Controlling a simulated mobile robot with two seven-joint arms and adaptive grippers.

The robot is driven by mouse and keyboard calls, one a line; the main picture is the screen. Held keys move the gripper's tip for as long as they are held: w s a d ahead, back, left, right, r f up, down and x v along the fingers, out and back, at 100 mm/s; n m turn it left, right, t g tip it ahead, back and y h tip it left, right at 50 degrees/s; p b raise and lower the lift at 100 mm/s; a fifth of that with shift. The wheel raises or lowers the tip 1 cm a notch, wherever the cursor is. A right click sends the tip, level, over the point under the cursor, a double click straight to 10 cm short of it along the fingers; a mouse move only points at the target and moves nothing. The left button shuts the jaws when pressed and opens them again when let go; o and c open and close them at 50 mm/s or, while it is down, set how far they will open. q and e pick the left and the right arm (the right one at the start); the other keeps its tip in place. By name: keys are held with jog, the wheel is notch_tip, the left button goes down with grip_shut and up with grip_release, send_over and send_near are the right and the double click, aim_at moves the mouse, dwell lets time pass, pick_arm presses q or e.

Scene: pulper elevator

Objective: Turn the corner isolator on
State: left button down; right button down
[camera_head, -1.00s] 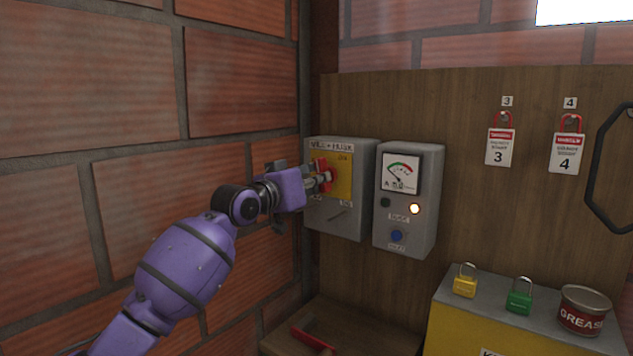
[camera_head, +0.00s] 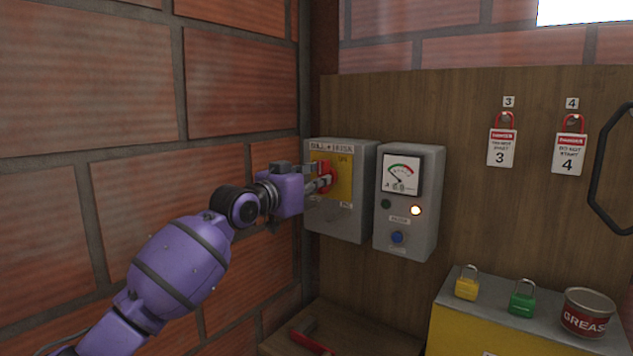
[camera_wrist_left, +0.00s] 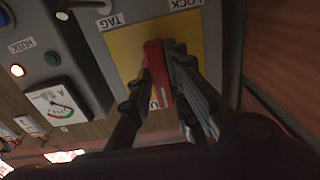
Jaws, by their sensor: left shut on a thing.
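The corner isolator is a grey box (camera_head: 350,226) with a yellow plate (camera_head: 345,178) and a red handle (camera_head: 324,174), on the wooden board beside the brick corner. My left gripper (camera_head: 322,183) reaches it from the left and is shut on the red handle. In the left wrist view the two dark fingers (camera_wrist_left: 165,85) close on the red handle (camera_wrist_left: 154,68) over the yellow plate (camera_wrist_left: 128,50). The fingers hide part of the handle and the plate's lettering. My right gripper is not in view.
A grey meter box (camera_head: 425,225) with a dial, a lit lamp and a blue button stands close to the isolator's right. Yellow (camera_head: 467,286) and green (camera_head: 522,300) padlocks and a grease tin (camera_head: 586,312) sit on a box at lower right. A brick wall (camera_head: 240,80) borders my left arm.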

pick_arm(q)
jog(key=c, duration=1.6)
grip_release()
jog(key=shift+c, duration=0.2)
jog(key=v, duration=1.2)
